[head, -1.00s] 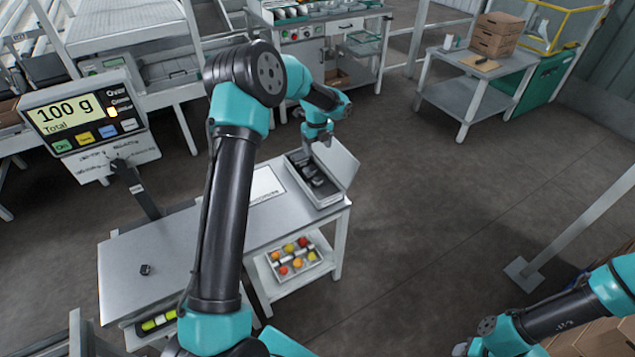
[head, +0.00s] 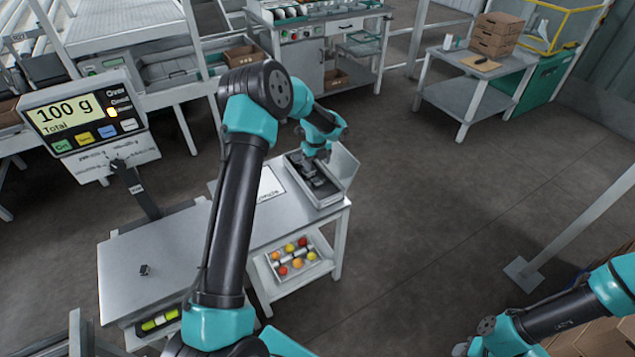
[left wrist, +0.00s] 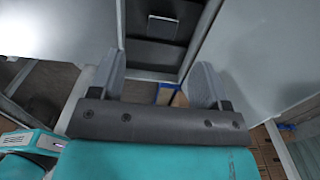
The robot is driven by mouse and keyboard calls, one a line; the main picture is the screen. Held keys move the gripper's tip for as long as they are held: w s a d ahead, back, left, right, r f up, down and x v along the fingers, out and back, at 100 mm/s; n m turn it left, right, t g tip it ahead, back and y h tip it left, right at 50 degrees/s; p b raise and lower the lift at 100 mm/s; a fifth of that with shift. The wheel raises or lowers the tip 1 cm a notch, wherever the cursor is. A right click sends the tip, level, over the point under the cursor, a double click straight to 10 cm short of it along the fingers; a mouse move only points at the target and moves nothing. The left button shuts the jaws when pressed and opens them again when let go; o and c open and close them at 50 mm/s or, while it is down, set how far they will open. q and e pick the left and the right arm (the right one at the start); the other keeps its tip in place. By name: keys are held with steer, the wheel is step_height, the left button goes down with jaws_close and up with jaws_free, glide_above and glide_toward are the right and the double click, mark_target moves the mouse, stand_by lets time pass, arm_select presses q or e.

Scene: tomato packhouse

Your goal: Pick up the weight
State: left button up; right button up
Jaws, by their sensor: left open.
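Dark weights (head: 322,183) lie in an open grey case (head: 322,202) at the right end of the bench in the head view. My left gripper (head: 312,160) is down at the case's far end, over the weights. In the left wrist view my left gripper (left wrist: 162,88) has its two fingers apart with nothing held between them. Ahead of them, a dark weight (left wrist: 165,42) with a pale top patch sits in a dark slot. A small dark weight (head: 145,270) rests alone on the scale plate (head: 125,288). My right gripper is out of view.
The scale display (head: 78,118) reads 100 g total. A white sheet (head: 268,187) lies beside the case. A tray of tomatoes (head: 290,268) is on the lower shelf. The case's raised lid (head: 345,165) stands close to the right of my left gripper.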

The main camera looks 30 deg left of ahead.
mark_target(317, 179)
arm_select(q)
steer(key=shift+f, duration=1.95)
steer(key=shift+f, duration=0.1)
steer(key=shift+w+d+f, duration=0.1)
steer(key=shift+f, duration=2.4)
steer(key=shift+c, duration=0.3)
steer(key=c, duration=1.1)
